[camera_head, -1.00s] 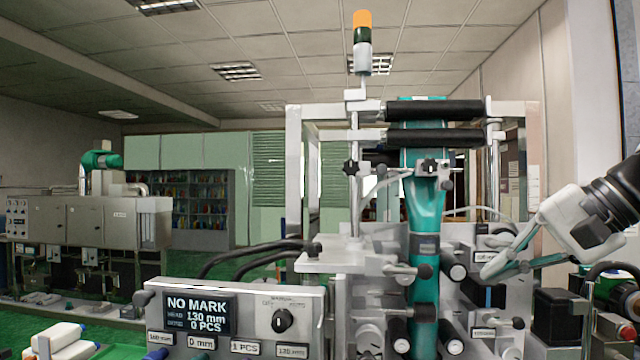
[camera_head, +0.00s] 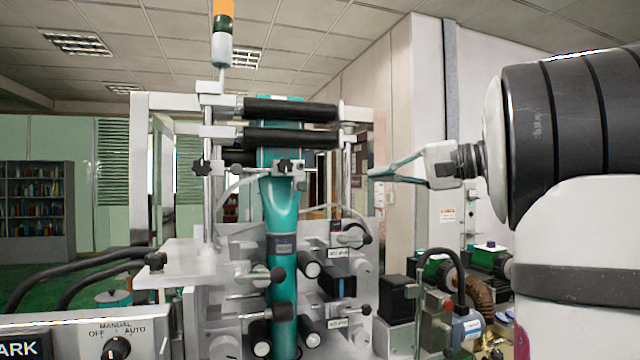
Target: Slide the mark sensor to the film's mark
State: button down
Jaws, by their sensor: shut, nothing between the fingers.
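The teal film (camera_head: 283,205) runs down the middle of the machine from the black rollers at the top. A printed dark patch (camera_head: 282,244), perhaps the mark, shows on its lower stretch. What looks like the mark sensor (camera_head: 288,168) is a small grey block with a black star knob, mounted across the film above that patch. My gripper (camera_head: 373,173) is shut and empty. It points left from the right side, at about the sensor's height in the picture and apart from it. I cannot tell its depth relative to the sensor.
Black rollers (camera_head: 290,108) cross above the sensor. Another star knob (camera_head: 202,168) sits on the left post. Roller ends and clamp handles (camera_head: 361,310) stick out below. A control panel (camera_head: 85,340) is at the lower left, its display cut off to "ARK".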

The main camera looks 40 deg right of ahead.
aim_at(289, 175)
jog(key=w+a+f+p, duration=0.1)
jog(key=w+a+f, duration=0.1)
jog(key=w+a, duration=0.5)
jog(key=shift+w+a+p, duration=0.35)
jog(key=shift+w+p, duration=0.05)
jog(key=shift+w, duration=0.1)
jog(key=shift+w+a+f+b, duration=0.1)
jog(key=shift+w+a+b, duration=0.15)
jog(key=shift+a+b, duration=0.25)
